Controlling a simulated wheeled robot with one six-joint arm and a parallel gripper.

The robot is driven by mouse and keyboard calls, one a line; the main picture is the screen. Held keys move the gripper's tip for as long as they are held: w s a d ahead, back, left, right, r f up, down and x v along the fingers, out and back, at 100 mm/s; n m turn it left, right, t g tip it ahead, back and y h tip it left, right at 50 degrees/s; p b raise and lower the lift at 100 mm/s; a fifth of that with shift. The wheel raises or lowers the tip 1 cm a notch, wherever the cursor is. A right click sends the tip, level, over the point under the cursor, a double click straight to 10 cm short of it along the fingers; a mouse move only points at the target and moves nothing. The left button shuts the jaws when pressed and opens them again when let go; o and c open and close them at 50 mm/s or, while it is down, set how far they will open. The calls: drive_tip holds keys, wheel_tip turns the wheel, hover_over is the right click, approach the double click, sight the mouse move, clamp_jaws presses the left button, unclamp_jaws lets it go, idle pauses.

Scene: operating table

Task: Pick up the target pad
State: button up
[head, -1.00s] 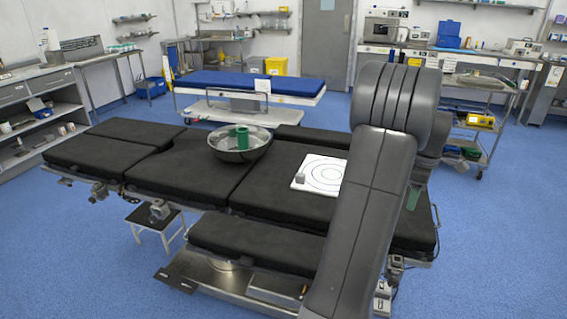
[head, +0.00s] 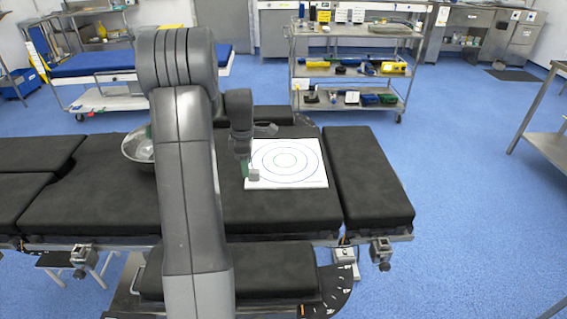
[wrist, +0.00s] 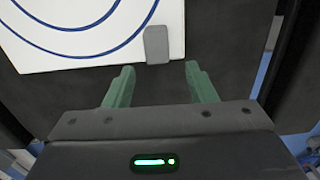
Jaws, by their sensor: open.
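The target pad (head: 310,178) is a white square sheet with dark concentric rings, lying flat on the black operating table. A small grey block (head: 254,177) sits at its near left edge; I cannot tell whether it is fixed to the pad. In the wrist view the pad (wrist: 60,62) fills the upper left, and the grey block (wrist: 157,45) stands at its edge, just beyond and between my green fingertips. My gripper (wrist: 159,68) is open with nothing between the fingers. In the head view my gripper (head: 245,168) is beside the block, partly hidden by my wrist.
A metal bowl (head: 133,147) lies left of the pad, partly hidden by my arm. Black table cushions (head: 365,175) surround the pad, with bare surface to its right. A trolley (head: 350,55) with several items stands behind the table.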

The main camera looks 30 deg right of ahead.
drive_tip(key=f, duration=0.4)
drive_tip(key=shift+d+f, duration=0.1)
drive_tip(key=shift+d, duration=0.15)
clamp_jaws()
drive_tip(key=shift+r, duration=0.2)
